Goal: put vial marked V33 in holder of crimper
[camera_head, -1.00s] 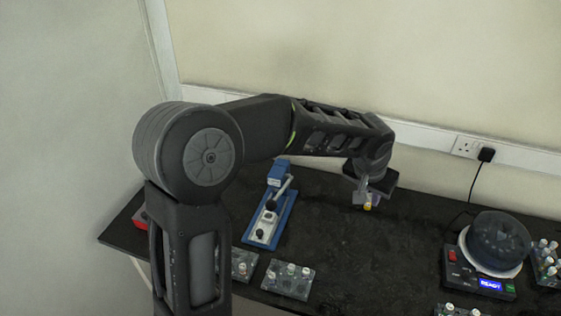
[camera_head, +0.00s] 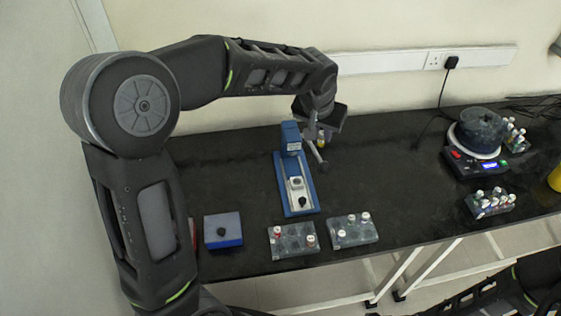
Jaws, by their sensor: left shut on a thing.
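The blue crimper (camera_head: 281,178) stands on the black bench, with a tall blue head at the back, a grey lever and a small pale block with a black knob on its base. My left gripper (camera_head: 319,134) is just right of the crimper's head, above the bench, shut on a small vial with a yellowish part (camera_head: 321,143). The vial is mostly hidden, and its marking is too small to read. I cannot tell which part of the crimper is the holder. My right gripper is out of view; part of my right arm shows at the lower right.
Two grey racks with capped vials (camera_head: 293,241) (camera_head: 353,232) stand at the bench's front. A dark round device with a display (camera_head: 480,140) and more vial racks (camera_head: 490,204) are at right. The bench between is clear.

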